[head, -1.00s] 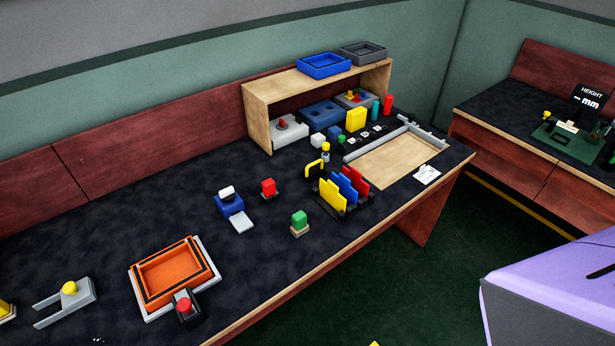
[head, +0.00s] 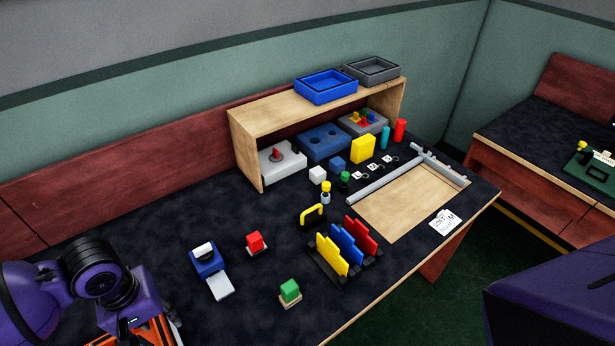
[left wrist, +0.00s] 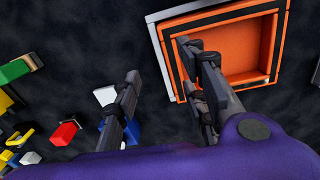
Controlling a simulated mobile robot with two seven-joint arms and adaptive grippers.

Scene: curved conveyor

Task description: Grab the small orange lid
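An orange tray-like piece with a dark rim line, in a pale frame, lies on the dark table; the left wrist view shows it at upper right (left wrist: 240,52). In the head view only bits of it (head: 103,340) show at lower left, behind my purple left arm. I cannot pick out a separate small orange lid. My left gripper (left wrist: 160,62) is open and empty, its fingers spread above the table, the right one overlapping the tray's near left corner. In the head view its fingers are hidden. My right gripper is not in view.
A blue device with a white top (head: 207,260), a red block (head: 255,242) and a green block (head: 290,291) stand right of my left arm. A rack of coloured plates (head: 345,245) is further right. A wooden shelf (head: 250,120) stands behind.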

